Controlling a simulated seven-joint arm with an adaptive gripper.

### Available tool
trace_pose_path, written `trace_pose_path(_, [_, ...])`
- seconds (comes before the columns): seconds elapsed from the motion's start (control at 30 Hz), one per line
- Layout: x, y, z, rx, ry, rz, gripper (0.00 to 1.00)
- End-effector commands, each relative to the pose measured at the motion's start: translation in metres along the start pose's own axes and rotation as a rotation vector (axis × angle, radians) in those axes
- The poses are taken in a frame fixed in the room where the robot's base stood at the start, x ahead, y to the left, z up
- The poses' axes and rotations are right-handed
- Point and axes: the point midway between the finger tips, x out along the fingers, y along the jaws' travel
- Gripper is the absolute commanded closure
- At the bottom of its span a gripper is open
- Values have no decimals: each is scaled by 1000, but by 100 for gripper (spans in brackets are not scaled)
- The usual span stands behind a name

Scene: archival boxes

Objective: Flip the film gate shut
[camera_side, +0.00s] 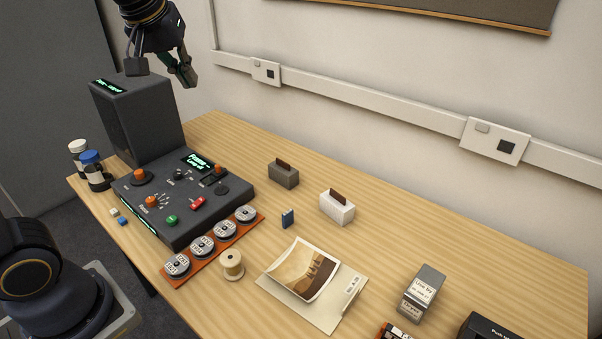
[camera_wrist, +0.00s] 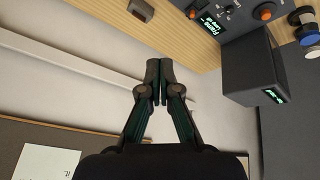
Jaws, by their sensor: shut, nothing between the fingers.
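The dark grey film machine (camera_side: 180,215) sits at the table's left end, with a tall box-shaped tower (camera_side: 140,120) behind a low control deck. A small dark hinged-looking part (camera_side: 213,177), possibly the film gate, lies by the lit screen (camera_side: 198,162); its angle is too small to tell. My gripper (camera_side: 187,76) is shut and empty, high above and to the right of the tower, touching nothing. In the wrist view my gripper (camera_wrist: 155,88) shows closed fingers against the wall. The machine's tower (camera_wrist: 255,70) and part of its deck are at upper right; the gate is not clear there.
An orange rack (camera_side: 180,277) of several reels lies before the machine. A thread spool (camera_side: 232,265), a small blue item (camera_side: 287,218), grey (camera_side: 283,175) and white (camera_side: 337,207) holders, and a photo (camera_side: 302,270) stand rightward. Bottles (camera_side: 93,170) are at left. The wall runs behind.

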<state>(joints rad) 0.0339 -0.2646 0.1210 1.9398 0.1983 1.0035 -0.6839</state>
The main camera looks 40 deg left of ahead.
Motion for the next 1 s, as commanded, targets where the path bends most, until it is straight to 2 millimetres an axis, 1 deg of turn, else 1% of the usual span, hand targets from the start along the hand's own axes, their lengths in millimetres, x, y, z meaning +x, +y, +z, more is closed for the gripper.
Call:
trace_pose_path(0.03, [14, 6, -16, -35, -8, -39, 100])
trace_pose_path(0.1, [33, 12, -38, -88, -9, -90, 100])
trace_pose_path(0.17, [52, 18, -54, -127, -7, -136, 100])
trace_pose_path(0.2, [66, 21, -64, -149, -4, -168, 100])
trace_pose_path(0.27, [88, 25, -77, -174, 0, -216, 100])
trace_pose_path(0.33, [115, 30, -89, -198, 8, -274, 100])
trace_pose_path(0.43, [158, 35, -101, -210, 22, -355, 100])
trace_pose_path(0.53, [203, 38, -105, -200, 33, -438, 100])
trace_pose_path(0.6, [234, 39, -103, -177, 37, -491, 100])
trace_pose_path(0.67, [259, 39, -99, -148, 36, -533, 100])
trace_pose_path(0.7, [275, 38, -94, -127, 32, -557, 100])
trace_pose_path(0.8, [308, 34, -81, -86, 17, -609, 100])
trace_pose_path(0.9, [330, 28, -66, -57, -4, -647, 100])
trace_pose_path(1.0, [342, 24, -56, -39, -21, -669, 100])
